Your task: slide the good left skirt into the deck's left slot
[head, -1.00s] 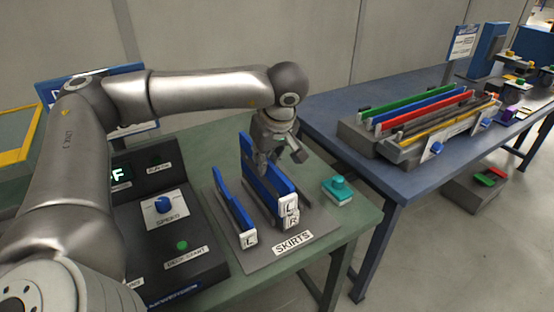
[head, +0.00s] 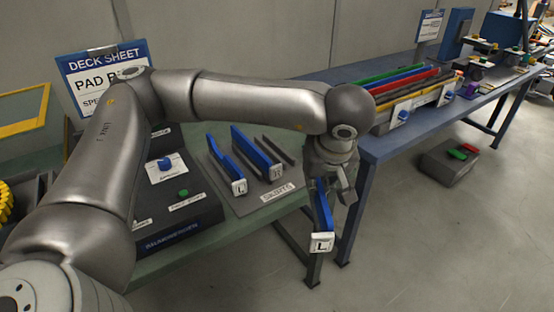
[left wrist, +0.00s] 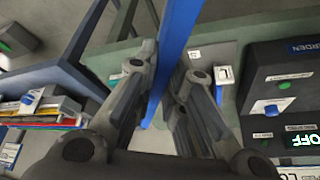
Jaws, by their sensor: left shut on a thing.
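My left gripper (head: 335,188) is shut on a blue skirt (head: 321,215) with a white tag marked L, held in the air off the front right of the green bench. In the left wrist view the held skirt (left wrist: 178,45) runs as a straight blue strip between the two fingers. Another blue skirt (head: 224,160) tagged L stays in the skirt rack (head: 275,200) at the left; its top edge looks stepped. A blue skirt (head: 255,150) tagged R stands beside it. I cannot make out the deck's left slot. My right gripper is not in view.
A blue table (head: 400,140) at the right bears a fixture with green, blue, red and yellow bars (head: 400,78). A control box (head: 170,190) sits left of the rack. A grey bin (head: 450,160) stands on the floor. Open floor lies front right.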

